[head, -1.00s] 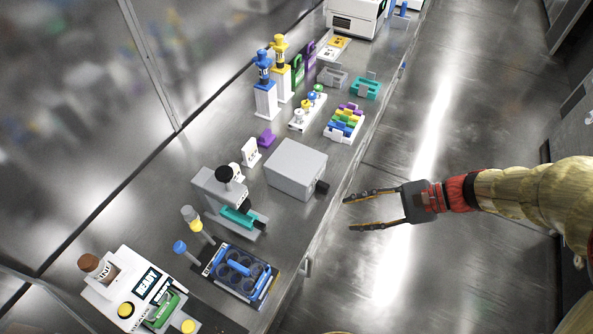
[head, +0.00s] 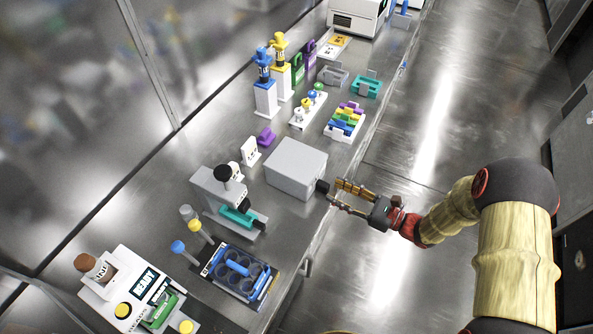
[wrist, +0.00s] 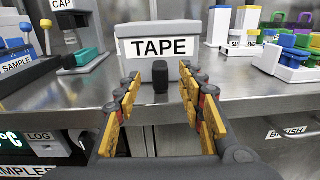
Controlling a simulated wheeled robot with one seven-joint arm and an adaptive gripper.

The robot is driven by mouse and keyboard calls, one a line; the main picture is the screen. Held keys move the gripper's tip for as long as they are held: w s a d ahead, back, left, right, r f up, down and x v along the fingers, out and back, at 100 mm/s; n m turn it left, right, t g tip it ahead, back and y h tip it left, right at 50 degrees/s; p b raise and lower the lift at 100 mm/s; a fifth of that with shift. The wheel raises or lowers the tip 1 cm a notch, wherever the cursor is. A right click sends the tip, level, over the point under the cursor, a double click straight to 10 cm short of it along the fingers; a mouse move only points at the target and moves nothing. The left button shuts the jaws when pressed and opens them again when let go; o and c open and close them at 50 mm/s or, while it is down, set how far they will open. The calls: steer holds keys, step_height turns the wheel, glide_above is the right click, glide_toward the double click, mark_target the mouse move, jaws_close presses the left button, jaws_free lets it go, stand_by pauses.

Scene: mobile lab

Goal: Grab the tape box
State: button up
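The tape box is a grey box (head: 296,168) near the front edge of the steel bench in the head view. Its front with a white TAPE label (wrist: 160,47) faces me in the wrist view, and a black handle (wrist: 160,75) sticks out below the label. My gripper (head: 338,194) is at the bench edge, just in front of that handle. In the wrist view my gripper (wrist: 158,72) is open, with one finger on each side of the handle. I cannot tell whether a finger touches it.
A grey device with a teal part (head: 234,217) stands left of the box. A blue rack (head: 241,272) is nearer the front. A tray of coloured blocks (head: 345,122) stands farther right along the bench. Open floor (head: 420,150) lies beside the bench.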

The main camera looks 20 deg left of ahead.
mark_target(329, 188)
steer(key=a, duration=0.1)
steer(key=a+b, duration=0.1)
steer(key=a, duration=0.2)
steer(key=shift+w+a, duration=0.1)
steer(key=shift+w, duration=0.2)
steer(key=shift+c, duration=0.6)
jaws_close()
